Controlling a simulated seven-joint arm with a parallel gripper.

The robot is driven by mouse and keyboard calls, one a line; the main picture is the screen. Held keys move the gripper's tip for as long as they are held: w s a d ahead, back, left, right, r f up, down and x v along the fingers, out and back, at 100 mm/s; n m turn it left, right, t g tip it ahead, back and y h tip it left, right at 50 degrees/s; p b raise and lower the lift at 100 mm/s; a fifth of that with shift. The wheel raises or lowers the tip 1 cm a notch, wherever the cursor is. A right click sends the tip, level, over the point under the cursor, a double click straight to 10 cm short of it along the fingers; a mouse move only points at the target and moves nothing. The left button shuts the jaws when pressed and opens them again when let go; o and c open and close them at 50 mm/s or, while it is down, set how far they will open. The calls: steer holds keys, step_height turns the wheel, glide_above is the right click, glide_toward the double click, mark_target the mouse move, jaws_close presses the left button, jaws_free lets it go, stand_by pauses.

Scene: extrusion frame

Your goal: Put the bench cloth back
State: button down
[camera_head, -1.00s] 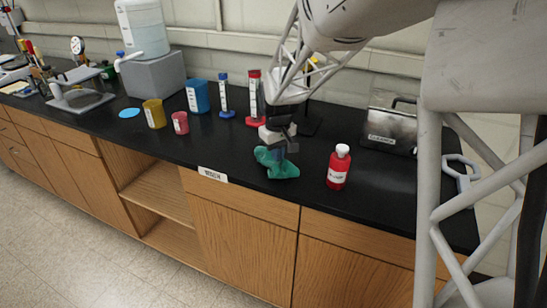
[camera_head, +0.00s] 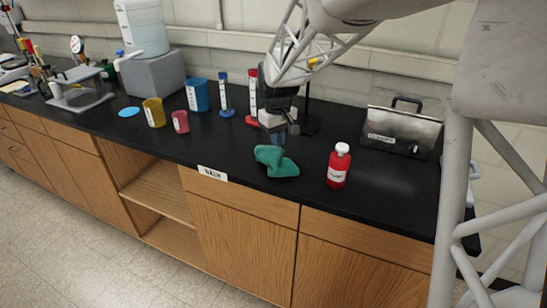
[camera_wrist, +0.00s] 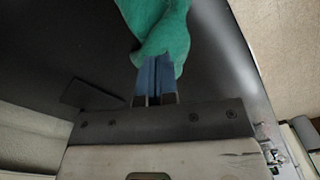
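I see no cloth clearly pinched between the fingers. Contact at the tips is hard to tell.
A red bottle (camera_head: 338,167) stands right of the cloth. A metal box with a handle (camera_head: 401,128) is behind it. A pink cup (camera_head: 180,122), yellow cup (camera_head: 154,113), blue beaker (camera_head: 197,95) and cylinders stand left. A blue disc (camera_head: 129,112) lies on the bench. Bench between cups and cloth is clear.

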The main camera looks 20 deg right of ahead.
steer(key=shift+r, duration=0.95)
steer(key=s+a+r+m+t, duration=0.1)
steer(key=s+a, duration=0.2)
steer(key=s, duration=0.7)
steer(key=s+a+r, duration=0.2)
steer(key=s+a, duration=0.1)
steer(key=s, duration=0.7)
steer(key=s+a+r+m+t, duration=0.1)
steer(key=s+a+r, duration=0.1)
steer(key=s, duration=0.8)
steer(key=shift+s+a+m+t, duration=0.3)
steer(key=shift+s+a, duration=0.05)
steer(key=shift+a, duration=0.1)
